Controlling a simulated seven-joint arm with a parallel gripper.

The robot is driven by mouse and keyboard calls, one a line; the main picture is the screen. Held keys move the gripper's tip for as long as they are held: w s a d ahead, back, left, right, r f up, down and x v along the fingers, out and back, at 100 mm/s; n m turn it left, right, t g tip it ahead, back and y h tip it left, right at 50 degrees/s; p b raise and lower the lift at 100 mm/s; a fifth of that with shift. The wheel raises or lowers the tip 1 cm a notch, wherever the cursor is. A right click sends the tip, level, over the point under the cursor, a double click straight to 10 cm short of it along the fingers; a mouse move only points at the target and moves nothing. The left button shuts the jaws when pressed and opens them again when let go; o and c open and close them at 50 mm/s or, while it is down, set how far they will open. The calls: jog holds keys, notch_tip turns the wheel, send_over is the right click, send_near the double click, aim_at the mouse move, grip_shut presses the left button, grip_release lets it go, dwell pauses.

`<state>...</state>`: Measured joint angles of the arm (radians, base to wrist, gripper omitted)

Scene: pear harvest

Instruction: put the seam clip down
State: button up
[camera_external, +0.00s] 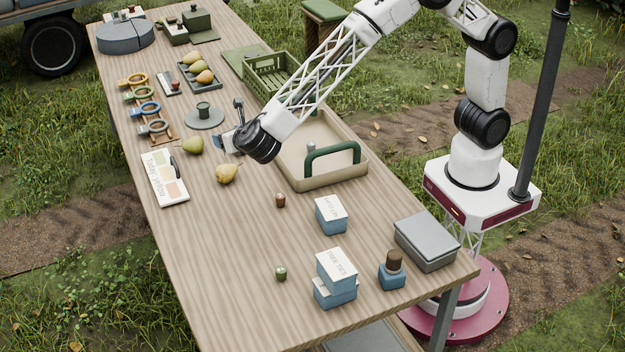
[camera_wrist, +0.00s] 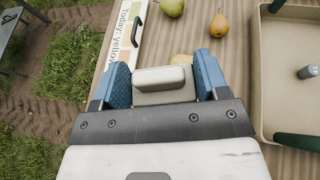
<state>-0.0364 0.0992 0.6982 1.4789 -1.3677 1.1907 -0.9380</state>
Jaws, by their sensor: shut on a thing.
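My gripper (camera_wrist: 163,84) shows at the bottom of the wrist view, its two blue fingers shut on a pale grey-beige block with rounded edges, which I take as the seam clip (camera_wrist: 162,76). The clip spans the gap between the fingers. In the external view my gripper (camera_external: 226,142) is over the left-middle of the wooden table (camera_external: 230,240), between the pears and the beige tray. The clip is hard to make out there. How high it is above the table I cannot tell.
A green pear (camera_external: 193,145) and a yellow pear (camera_external: 226,173) lie close by. The "Today: yellow" board (camera_external: 165,178) is at the left edge. The beige tray (camera_external: 325,183) with green handles is to the right. Bare wood lies in front, around a small brown piece (camera_external: 280,200).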

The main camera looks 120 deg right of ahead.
notch_tip(320, 180, up, 17)
jog(key=w+a+f+n+t+y, duration=0.1)
jog(key=w+a+n+t+y, duration=0.55)
jog(key=a, duration=0.45)
jog(key=w+a+f+n+t+y, duration=0.1)
jog(key=w+a+n+t+y, duration=0.35)
jog(key=w+a+n, duration=0.45)
jog(key=s+a+r+n+g+y, duration=0.1)
jog(key=s+a+n+g+y, duration=0.25)
jog(key=a+n+y, duration=0.65)
jog(key=s+a+n+g+y, duration=0.2)
jog(key=a+n+g+y, duration=0.25)
jog(key=a, duration=1.15)
notch_tip(320, 180, down, 25)
jog(key=shift+f+m+g, duration=0.15)
jog(key=shift+m+g, duration=0.15)
jog(key=shift+m, duration=0.1)
jog(key=shift+f, duration=3.15)
